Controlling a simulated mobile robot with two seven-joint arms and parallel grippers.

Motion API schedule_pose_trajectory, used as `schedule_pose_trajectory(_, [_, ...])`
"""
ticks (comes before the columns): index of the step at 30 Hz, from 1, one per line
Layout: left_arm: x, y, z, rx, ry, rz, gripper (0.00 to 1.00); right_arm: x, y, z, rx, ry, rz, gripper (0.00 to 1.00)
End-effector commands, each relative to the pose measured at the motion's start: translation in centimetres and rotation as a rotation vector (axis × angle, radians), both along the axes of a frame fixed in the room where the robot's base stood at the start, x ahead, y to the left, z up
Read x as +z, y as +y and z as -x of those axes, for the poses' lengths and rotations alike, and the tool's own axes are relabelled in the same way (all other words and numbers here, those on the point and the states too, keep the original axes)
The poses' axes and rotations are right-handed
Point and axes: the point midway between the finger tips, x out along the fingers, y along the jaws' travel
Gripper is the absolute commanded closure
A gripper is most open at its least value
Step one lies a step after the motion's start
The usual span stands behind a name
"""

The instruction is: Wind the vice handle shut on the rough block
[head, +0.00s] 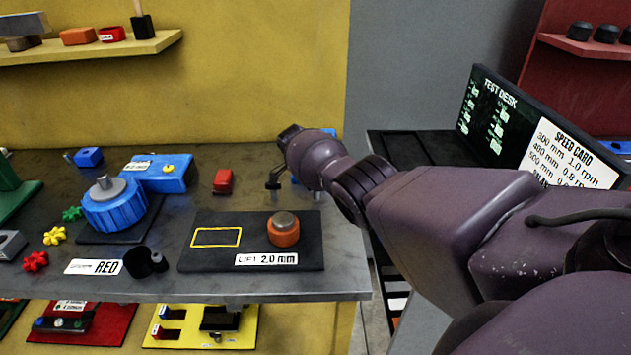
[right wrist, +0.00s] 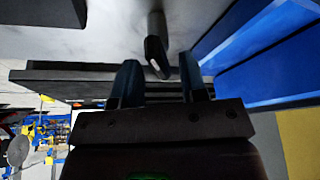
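My right arm reaches in from the right of the head view, its wrist (head: 318,165) over the back right of the bench. In the right wrist view my right gripper (right wrist: 160,82) is open, with a gap between two dark fingers. A dark bar with a rounded end (right wrist: 156,57), which looks like the vice handle, lies just ahead of the fingertips, near the gap; I cannot tell whether they touch. A blue body (right wrist: 255,60) stands right of it, probably the vice. In the head view my wrist mostly hides this spot. I cannot identify the rough block. My left gripper is out of view.
A blue positioner with a round table (head: 114,203) stands on the left of the bench. A black mat (head: 210,262) in front holds an orange knob (head: 283,232). A red block (head: 223,181) lies behind. A test desk sign (head: 488,117) stands at right.

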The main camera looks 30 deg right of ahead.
Motion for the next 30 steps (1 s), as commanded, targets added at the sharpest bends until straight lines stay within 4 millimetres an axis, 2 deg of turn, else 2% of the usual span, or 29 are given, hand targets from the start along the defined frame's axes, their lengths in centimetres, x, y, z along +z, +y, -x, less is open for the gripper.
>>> schedule_pose_trajectory(5, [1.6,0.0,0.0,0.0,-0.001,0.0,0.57,2.6,0.9,-0.1,0.001,-0.003,-0.001,0.61])
schedule_pose_trajectory(9, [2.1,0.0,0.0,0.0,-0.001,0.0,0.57,4.6,1.8,-0.2,0.001,-0.003,-0.001,0.61])
schedule_pose_trajectory(18, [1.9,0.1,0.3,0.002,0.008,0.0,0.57,8.3,3.4,-0.4,0.0,-0.002,0.0,0.61])
schedule_pose_trajectory(24, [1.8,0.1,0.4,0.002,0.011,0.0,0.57,9.4,3.9,-0.4,0.0,0.0,0.0,0.61])
schedule_pose_trajectory(30, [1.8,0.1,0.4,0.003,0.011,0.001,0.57,9.5,3.9,-0.3,0.0,0.001,0.0,0.61])
